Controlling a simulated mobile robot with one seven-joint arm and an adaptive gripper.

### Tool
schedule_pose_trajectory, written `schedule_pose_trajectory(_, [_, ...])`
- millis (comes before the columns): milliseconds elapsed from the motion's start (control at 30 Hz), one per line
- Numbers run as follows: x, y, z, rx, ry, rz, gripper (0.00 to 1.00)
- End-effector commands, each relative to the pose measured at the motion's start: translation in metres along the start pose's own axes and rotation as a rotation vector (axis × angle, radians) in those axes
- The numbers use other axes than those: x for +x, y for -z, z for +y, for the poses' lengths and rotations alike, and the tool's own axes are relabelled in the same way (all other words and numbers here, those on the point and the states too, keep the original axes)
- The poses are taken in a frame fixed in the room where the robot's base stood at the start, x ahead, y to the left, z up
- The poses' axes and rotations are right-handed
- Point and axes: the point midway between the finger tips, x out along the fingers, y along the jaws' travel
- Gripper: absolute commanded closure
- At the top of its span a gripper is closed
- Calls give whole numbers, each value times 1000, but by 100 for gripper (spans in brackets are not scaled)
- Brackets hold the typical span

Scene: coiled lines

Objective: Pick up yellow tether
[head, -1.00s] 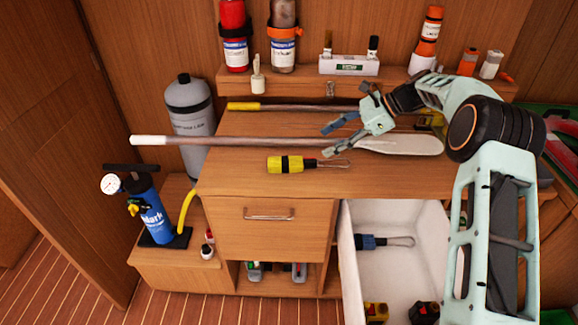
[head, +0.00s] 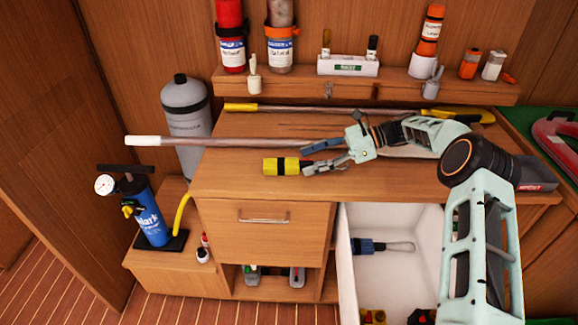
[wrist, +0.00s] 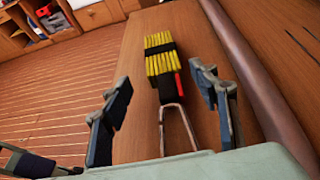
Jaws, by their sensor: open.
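The yellow tether (head: 287,166) lies on the wooden desk top, a yellow bundle with a black band and a metal loop at its right end. In the wrist view the bundle (wrist: 161,55) lies ahead, with its loop pointing back between the fingers. My gripper (head: 308,156) is open just right of the bundle, over the loop. In the wrist view its two fingers (wrist: 160,108) stand either side of the loop, and nothing is held. The fingers partly hide the loop in the head view.
A paddle shaft (head: 235,142) lies just behind the tether, close to one finger. A yellow-ended pole (head: 300,108) lies farther back. A white open drawer (head: 415,220) below holds a blue tether (head: 368,246). The desk left of the tether is clear.

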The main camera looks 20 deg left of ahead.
Motion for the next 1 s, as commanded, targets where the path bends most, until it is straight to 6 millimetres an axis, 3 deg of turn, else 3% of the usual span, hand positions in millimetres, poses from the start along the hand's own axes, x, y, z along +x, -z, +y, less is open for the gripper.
schedule_pose_trajectory(267, [40,-1,-4,1,-3,0,45])
schedule_pose_trajectory(533, [45,0,-4,1,0,1,46])
schedule_pose_trajectory(1000, [44,0,-4,1,-1,1,98])
